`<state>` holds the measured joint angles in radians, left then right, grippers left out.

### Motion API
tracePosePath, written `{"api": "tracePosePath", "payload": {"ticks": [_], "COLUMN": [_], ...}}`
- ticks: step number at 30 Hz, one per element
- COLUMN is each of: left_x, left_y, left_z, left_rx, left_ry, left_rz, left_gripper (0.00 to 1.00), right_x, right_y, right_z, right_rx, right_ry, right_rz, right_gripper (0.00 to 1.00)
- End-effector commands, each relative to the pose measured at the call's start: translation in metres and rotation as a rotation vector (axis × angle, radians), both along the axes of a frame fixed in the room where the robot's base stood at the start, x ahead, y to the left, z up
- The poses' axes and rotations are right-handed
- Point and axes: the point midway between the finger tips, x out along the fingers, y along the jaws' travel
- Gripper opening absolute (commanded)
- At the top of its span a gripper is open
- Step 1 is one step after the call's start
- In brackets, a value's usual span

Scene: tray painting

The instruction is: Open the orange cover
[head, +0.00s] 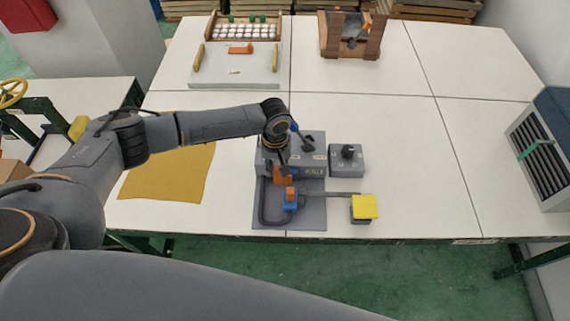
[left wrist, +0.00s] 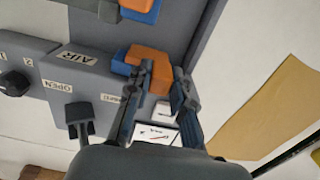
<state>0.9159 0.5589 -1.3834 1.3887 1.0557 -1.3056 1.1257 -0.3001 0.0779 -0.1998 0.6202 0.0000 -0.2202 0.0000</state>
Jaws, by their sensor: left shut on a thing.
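The orange cover (head: 279,179) is at the front of a grey box labelled AIR (head: 313,168) on the table. It also shows in the left wrist view (left wrist: 150,57), beside a blue part (left wrist: 120,66). My left gripper (head: 284,170) reaches down to the box. In the left wrist view its two fingers (left wrist: 163,72) are shut on the orange cover. The fingers and wrist hide part of the cover, so how far it is raised cannot be told. My right gripper is in neither view.
A blue-and-orange fitting (head: 290,198) stands just in front, with a bar leading to a yellow block (head: 364,206). A small grey knob box (head: 347,160) stands to the right. A mustard cloth (head: 170,172) lies left.

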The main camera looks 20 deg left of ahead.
Motion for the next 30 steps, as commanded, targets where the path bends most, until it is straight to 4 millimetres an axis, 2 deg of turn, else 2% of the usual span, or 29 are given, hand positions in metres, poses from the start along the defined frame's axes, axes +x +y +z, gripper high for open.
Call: {"api": "tracePosePath", "payload": {"ticks": [1, 4, 9, 16, 17, 20, 30], "left_x": [-0.004, -0.008, -0.009, -0.009, -0.008, -0.009, -0.008], "left_y": [0.011, 0.023, 0.032, 0.033, 0.033, 0.033, 0.031], "left_z": [0.005, 0.004, 0.001, 0.0, 0.0, 0.0, 0.002], "left_rx": [0.004, 0.004, 0.006, 0.009, 0.009, 0.009, 0.004], "left_ry": [0.005, 0.005, 0.002, 0.002, 0.001, 0.002, 0.0], "left_rz": [0.007, 0.005, 0.002, 0.003, 0.003, 0.003, 0.001], "left_gripper": [0.0, 0.0, 0.0, 0.0, 0.24, 0.44, 0.45], "right_x": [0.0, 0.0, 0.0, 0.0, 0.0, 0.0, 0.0], "right_y": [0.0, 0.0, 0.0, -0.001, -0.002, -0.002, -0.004], "right_z": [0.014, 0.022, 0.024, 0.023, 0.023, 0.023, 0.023], "right_rx": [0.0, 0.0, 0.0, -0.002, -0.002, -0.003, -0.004], "right_ry": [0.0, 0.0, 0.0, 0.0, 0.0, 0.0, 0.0], "right_rz": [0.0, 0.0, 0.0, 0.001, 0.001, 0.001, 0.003], "right_gripper": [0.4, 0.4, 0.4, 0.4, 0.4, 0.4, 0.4]}}
